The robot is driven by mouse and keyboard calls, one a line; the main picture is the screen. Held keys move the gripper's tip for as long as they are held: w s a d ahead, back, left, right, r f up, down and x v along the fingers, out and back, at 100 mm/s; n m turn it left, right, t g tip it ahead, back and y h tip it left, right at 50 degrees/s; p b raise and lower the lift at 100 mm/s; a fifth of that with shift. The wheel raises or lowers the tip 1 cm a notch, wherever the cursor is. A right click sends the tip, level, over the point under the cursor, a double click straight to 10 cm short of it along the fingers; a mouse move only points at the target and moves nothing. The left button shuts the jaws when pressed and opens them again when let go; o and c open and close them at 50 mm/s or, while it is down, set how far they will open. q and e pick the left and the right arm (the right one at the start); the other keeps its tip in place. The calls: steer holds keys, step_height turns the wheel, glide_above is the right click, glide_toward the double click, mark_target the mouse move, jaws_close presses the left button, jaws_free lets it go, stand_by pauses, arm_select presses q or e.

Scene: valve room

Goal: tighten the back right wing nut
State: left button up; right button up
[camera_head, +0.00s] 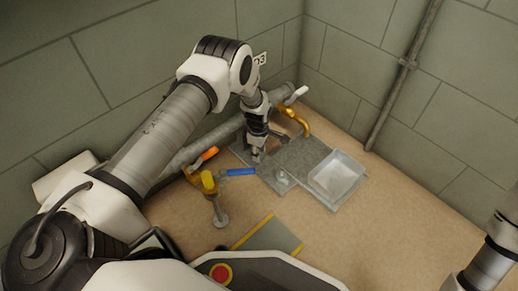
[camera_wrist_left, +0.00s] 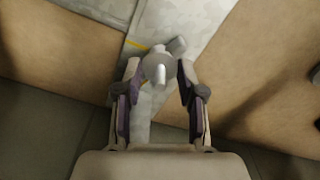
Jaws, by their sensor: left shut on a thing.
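A grey wing nut (camera_wrist_left: 158,68) on a stud sits between the fingertips of my left gripper (camera_wrist_left: 157,80) in the left wrist view. Another wing nut (camera_head: 282,179) shows on the plate nearer to me. My right gripper is not in view.
A clear open box (camera_head: 337,178) stands at the plate's right. A brass pipe (camera_head: 297,117) stands behind. Walls close the back.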

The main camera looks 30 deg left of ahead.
arm_select(q)
steer(key=m+p, duration=0.1)
steer(key=m, duration=0.1)
steer(key=shift+r+m, duration=0.1)
steer(key=shift+m, duration=0.3)
steer(key=m+p, duration=0.1)
steer(key=m, duration=0.2)
steer(key=shift+m, duration=0.3)
steer(key=m, duration=0.3)
steer(key=shift+p, duration=0.3)
steer(key=shift+m, duration=2.1)
steer(key=o, duration=1.1)
steer(key=shift+o, duration=0.2)
